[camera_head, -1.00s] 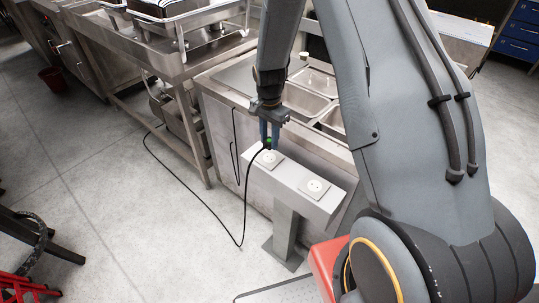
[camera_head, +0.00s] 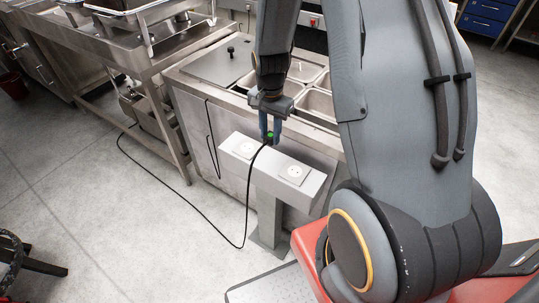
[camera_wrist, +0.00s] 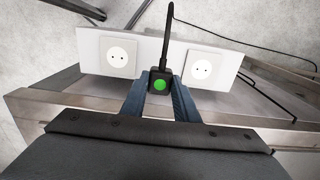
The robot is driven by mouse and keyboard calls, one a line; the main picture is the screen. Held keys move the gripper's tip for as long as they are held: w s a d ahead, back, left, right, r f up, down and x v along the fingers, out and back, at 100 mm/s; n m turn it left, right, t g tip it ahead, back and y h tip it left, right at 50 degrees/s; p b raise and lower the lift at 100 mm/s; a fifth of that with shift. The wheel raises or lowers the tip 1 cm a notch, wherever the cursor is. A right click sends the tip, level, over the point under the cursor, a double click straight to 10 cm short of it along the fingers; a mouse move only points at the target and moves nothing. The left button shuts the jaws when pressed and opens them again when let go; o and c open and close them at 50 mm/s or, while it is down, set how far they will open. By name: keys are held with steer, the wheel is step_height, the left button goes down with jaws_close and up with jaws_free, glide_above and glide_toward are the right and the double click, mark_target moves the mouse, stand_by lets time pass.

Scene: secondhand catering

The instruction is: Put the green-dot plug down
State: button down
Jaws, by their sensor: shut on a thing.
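The green-dot plug (camera_head: 269,136) is a small black plug with a green dot and a black cable. My gripper (camera_head: 270,130) is shut on it and points down, near the socket post. In the wrist view the plug (camera_wrist: 160,82) sits between the fingertips, its cable leading away toward the top. The post's white top (camera_head: 262,168) carries two round sockets. In the head view the left socket (camera_head: 244,149) and the right socket (camera_head: 294,173) both look empty. The plug appears between them in the picture; I cannot tell its height above the top.
A steel counter with inset pans (camera_head: 304,72) stands right behind the post. A steel table (camera_head: 150,62) is at the left. The black cable (camera_head: 190,205) hangs from the plug and runs across the floor to the left. Open floor (camera_head: 110,225) lies left of the post.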

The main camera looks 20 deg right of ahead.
steer(key=p, duration=0.2)
glide_above(270, 161)
step_height(270, 161, down, 8)
steer(key=shift+f, duration=0.1)
steer(key=shift+w+f, duration=0.1)
steer(key=shift+f, duration=0.05)
steer(key=shift+f, duration=0.1)
steer(key=shift+f, duration=0.4)
steer(key=shift+f, duration=0.15)
steer(key=c, duration=1.4)
jaws_free()
